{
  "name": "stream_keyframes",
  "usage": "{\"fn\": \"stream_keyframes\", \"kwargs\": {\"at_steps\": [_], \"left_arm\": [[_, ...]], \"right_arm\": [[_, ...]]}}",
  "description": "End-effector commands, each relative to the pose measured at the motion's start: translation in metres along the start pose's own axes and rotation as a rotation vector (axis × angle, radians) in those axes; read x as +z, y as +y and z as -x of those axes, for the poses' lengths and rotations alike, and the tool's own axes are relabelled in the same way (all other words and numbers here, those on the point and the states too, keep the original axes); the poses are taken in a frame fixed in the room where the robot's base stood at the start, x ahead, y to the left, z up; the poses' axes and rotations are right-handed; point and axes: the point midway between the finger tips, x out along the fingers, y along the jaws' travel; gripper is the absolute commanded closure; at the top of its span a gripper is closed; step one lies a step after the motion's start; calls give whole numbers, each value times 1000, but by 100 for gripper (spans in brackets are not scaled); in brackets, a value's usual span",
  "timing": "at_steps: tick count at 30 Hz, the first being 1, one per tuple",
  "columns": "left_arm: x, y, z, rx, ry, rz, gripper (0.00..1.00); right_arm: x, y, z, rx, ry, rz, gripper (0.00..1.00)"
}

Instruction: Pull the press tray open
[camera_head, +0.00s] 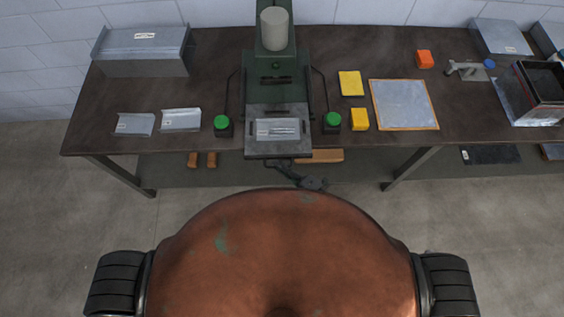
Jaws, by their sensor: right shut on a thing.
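The green press (277,72) stands at the middle of the table. Its grey press tray (255,150) sticks out at the front, with its front edge at about the table's front edge. A light metal piece (277,129) lies on the tray. My right gripper (281,164) is at the middle of the tray's front edge, shut on the tray; the handle and fingertips are small and dark, so the exact grip is hard to make out. My left gripper is not in view.
Green buttons (222,123) (333,120) flank the tray. Bent metal parts (181,119) and a large duct piece (143,62) lie left. Yellow blocks (349,82), a flat sheet (404,104) and an orange block (424,59) lie right. Floor before the table is clear.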

Motion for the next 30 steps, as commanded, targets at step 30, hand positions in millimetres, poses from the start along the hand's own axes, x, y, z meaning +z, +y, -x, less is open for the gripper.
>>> {"fn": "stream_keyframes", "kwargs": {"at_steps": [30], "left_arm": [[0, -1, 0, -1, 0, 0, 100]], "right_arm": [[1, -2, 35, -3, -2, -1, 75]]}}
